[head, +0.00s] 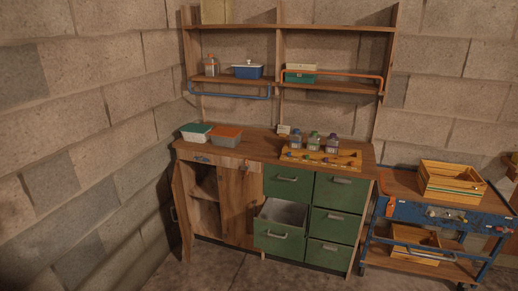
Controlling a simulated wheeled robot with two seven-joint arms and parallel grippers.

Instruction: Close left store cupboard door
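The store cupboard (205,213) is the left part of the wooden bench. Its left door (181,218) stands open, swung out and seen nearly edge-on, with a dark handle (173,214) on its outer left side. A shelf shows inside the opening, and the interior is shadowed. The right wooden door (240,208) looks shut or nearly so. Neither of my grippers is in view.
A green drawer (279,235) right of the cupboard is pulled out. The bench top (270,145) holds lidded boxes (195,132), jars and a wooden rack. A blue cart (436,213) stands at right. A block wall (80,130) is close on the left.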

